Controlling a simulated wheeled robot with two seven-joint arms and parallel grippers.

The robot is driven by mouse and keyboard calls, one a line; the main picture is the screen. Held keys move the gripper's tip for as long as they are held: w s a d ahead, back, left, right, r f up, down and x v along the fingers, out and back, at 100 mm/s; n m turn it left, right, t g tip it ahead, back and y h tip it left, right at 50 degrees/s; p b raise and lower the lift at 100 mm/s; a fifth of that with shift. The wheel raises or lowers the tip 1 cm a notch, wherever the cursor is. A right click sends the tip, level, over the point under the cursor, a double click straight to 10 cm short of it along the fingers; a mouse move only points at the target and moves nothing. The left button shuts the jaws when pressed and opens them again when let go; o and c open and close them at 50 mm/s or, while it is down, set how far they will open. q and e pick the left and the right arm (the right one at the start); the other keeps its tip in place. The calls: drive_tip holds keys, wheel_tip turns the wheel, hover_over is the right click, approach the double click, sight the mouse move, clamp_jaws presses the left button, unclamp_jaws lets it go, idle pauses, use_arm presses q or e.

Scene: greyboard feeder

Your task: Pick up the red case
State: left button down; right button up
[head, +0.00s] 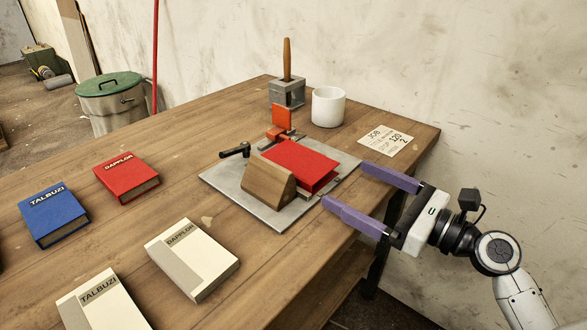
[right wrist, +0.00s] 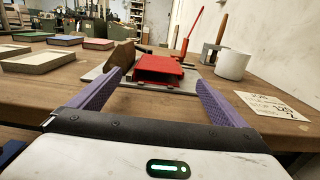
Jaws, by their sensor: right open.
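A plain red case (head: 302,163) lies on the grey metal plate (head: 226,183) of the feeder, beside a wooden wedge block (head: 268,182). It also shows in the right wrist view (right wrist: 158,66), ahead of my fingers. My right gripper (head: 358,197) is open and empty, with its two purple fingers pointing at the case from the right, apart from it. Another red case (head: 126,177), lettered DAPPLOR, lies flat on the table at the left. My left gripper is not in view.
A blue TALBUZI case (head: 54,216) and two pale cases (head: 193,258) (head: 100,302) lie on the left and front table. An orange stop (head: 281,120), a white cup (head: 328,107), a metal holder with a wooden handle (head: 287,90) and a job card (head: 386,139) are behind.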

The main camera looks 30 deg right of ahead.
sight(331, 188)
drive_tip(key=x, duration=0.5)
drive_tip(key=shift+w+a+f, duration=0.1)
drive_tip(key=shift+w+a, duration=0.15)
drive_tip(key=shift+w, duration=0.05)
drive_tip(key=c, duration=1.2)
